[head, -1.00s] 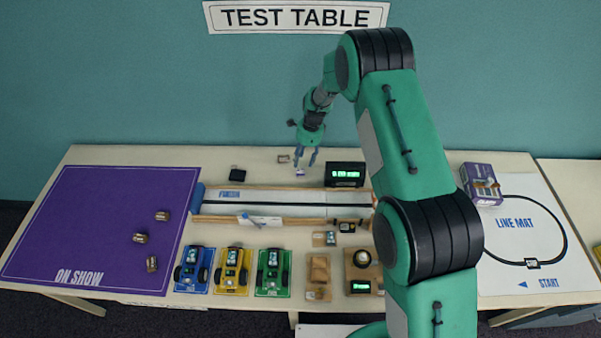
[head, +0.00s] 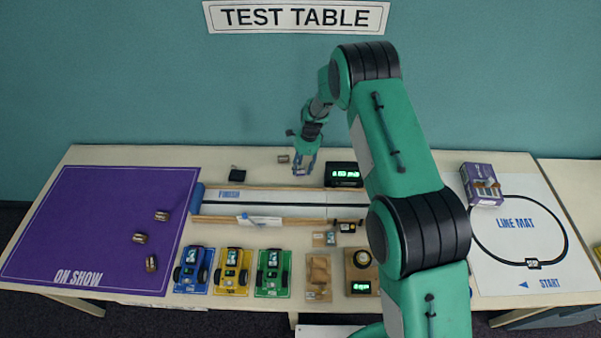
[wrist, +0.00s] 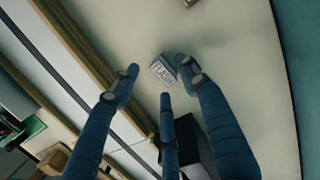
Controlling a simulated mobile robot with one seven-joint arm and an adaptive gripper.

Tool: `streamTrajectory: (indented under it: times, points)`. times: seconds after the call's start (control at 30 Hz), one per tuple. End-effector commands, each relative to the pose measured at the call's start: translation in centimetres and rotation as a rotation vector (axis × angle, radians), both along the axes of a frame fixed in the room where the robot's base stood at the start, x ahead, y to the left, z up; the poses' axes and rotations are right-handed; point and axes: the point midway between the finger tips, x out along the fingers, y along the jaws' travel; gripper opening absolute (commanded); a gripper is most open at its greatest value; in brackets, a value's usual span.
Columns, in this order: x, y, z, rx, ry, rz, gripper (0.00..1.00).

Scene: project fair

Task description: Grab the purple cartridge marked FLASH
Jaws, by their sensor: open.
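My gripper (head: 304,167) is open at the back of the test table, low over the surface. In the wrist view its blue fingers (wrist: 157,76) spread around the cartridge, with one tip close on its right side and a wider gap on the left. I cannot tell whether any finger touches it. In the head view the fingers mostly hide the cartridge.
A black display box (head: 345,174) stands close right of the gripper. A small brownish can-like item (head: 283,159) lies just left. The long track (head: 270,196) runs in front. A black block (head: 237,174) sits farther left. A purple box (head: 482,184) is at the right.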

Motion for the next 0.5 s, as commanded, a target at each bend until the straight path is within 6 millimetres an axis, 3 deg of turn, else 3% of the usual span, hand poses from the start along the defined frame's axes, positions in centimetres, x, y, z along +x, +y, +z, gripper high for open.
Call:
streamTrajectory:
  times: [0.2, 0.5]
  points:
    - [0.0, 0.3, -2.3, 0.000, -0.001, 0.000, 0.45]
    - [0.0, 0.4, -2.7, 0.000, -0.002, 0.000, 0.45]
